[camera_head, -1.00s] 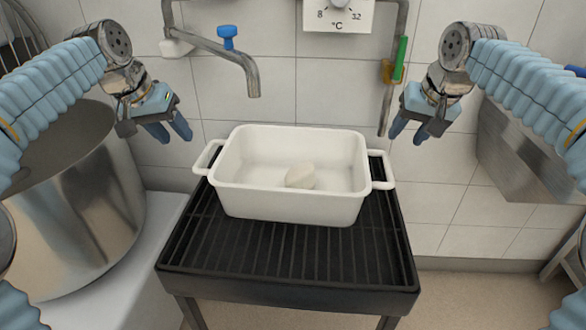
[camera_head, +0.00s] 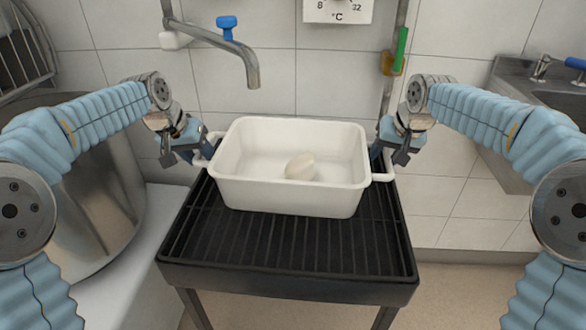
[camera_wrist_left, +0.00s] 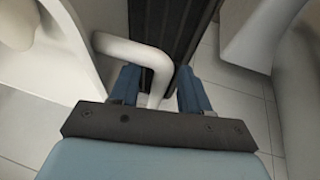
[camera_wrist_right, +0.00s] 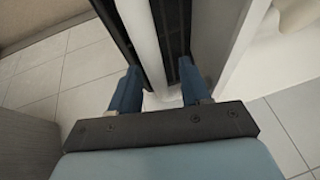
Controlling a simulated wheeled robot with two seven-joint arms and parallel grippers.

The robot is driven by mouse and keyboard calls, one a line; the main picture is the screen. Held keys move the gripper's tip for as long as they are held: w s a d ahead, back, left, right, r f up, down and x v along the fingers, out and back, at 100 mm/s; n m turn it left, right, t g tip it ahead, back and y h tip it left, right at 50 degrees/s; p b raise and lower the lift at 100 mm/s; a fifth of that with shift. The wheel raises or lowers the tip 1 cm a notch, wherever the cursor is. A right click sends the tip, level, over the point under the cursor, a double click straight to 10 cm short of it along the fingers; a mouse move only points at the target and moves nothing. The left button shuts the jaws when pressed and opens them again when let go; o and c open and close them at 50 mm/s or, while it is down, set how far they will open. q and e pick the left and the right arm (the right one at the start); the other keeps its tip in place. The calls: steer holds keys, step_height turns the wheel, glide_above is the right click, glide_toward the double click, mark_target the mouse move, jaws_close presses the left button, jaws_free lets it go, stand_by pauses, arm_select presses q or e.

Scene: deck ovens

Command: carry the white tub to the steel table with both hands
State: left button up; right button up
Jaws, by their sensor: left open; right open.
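The white tub (camera_head: 290,194) stands upright on a black slatted rack and holds a pale rounded lump (camera_head: 301,167). My left gripper (camera_head: 200,155) is at the tub's left handle. In the left wrist view, the open fingers (camera_wrist_left: 158,92) are on either side of the white handle (camera_wrist_left: 135,50). My right gripper (camera_head: 382,156) is at the right handle (camera_head: 382,177). In the right wrist view, its open fingers (camera_wrist_right: 158,92) have a white bar of the tub (camera_wrist_right: 143,45) between them. I cannot tell whether any finger touches. The steel table is not clearly identifiable.
The black rack (camera_head: 285,250) has free slats in front of the tub. A faucet (camera_head: 250,70) hangs behind and above it. A large steel pot (camera_head: 110,215) stands at the left. A steel sink unit (camera_head: 510,140) is at the right.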

arm_select(q)
steer(key=shift+x, duration=0.9)
arm_select(e)
steer(key=shift+x, duration=0.9)
arm_select(q)
jaws_close()
arm_select(e)
jaws_close()
